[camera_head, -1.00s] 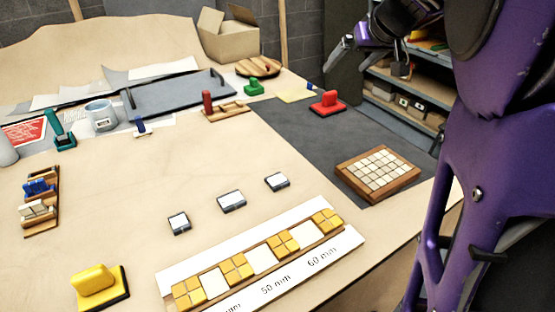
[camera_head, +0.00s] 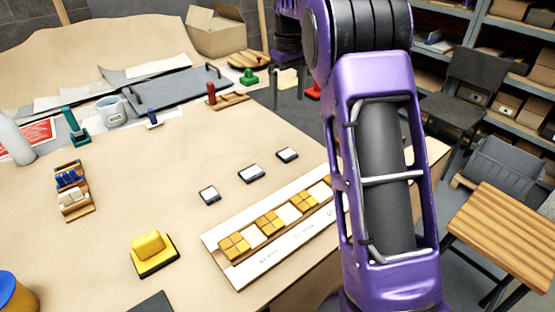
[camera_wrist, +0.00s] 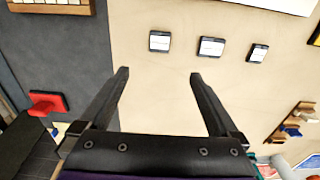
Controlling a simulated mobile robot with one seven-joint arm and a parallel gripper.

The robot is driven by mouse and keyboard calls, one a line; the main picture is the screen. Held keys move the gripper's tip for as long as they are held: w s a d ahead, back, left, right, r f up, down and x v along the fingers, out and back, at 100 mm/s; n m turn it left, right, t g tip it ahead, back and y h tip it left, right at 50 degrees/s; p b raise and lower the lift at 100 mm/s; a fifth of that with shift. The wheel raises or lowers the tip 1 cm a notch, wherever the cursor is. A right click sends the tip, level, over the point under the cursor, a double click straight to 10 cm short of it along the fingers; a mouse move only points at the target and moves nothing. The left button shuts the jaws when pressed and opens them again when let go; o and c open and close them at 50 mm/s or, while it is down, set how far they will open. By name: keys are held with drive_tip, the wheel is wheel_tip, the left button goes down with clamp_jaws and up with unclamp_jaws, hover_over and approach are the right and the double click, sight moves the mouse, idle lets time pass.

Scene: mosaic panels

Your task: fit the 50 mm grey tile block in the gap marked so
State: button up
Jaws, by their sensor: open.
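Three blocks with pale grey tops and dark edges lie in a row on the table: left (camera_head: 209,194), middle (camera_head: 251,173) and right (camera_head: 287,155). In the wrist view, where their order is reversed, the middle one (camera_wrist: 211,46) looks widest; I cannot tell which is 50 mm. The white board (camera_head: 223,256) holds yellow tile groups with pale gaps between them, including a left gap (camera_head: 254,237) and middle gap (camera_head: 289,213). My arm hides its right end; its labels are too small to read. My gripper (camera_wrist: 158,73) is open and empty, above the table beyond the blocks.
A yellow handled block (camera_head: 149,247) stands at the front, a wooden rack (camera_head: 74,198) at the left. A red-handled piece (camera_wrist: 48,103) and part of a tiled panel (camera_wrist: 50,5) show in the wrist view.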

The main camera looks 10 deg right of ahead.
drive_tip(key=b, duration=0.2)
hover_over(287, 153)
drive_tip(key=f, duration=1.2)
drive_tip(key=shift+s+a+f, duration=0.15)
drive_tip(key=shift+s+f, duration=0.1)
drive_tip(key=shift+s, duration=0.05)
drive_tip(key=f, duration=0.5)
drive_tip(key=shift+w+f, duration=0.15)
drive_tip(key=shift+w, duration=0.05)
drive_tip(key=c, duration=1.5)
wheel_tip(287, 153, up, 9)
drive_tip(key=s+a+n, duration=0.1)
drive_tip(key=s+n, duration=0.5)
drive_tip(key=s, duration=0.1)
drive_tip(key=s+a+r+n, duration=0.1)
drive_tip(key=s+n, duration=0.5)
drive_tip(key=s, duration=0.2)
drive_tip(key=s+a+n, duration=0.1)
drive_tip(key=s+n, duration=0.5)
drive_tip(key=s, duration=0.2)
drive_tip(key=shift+s+a+r, duration=0.1)
drive_tip(key=shift+a+r, duration=0.25)
drive_tip(key=shift+r, duration=0.05)
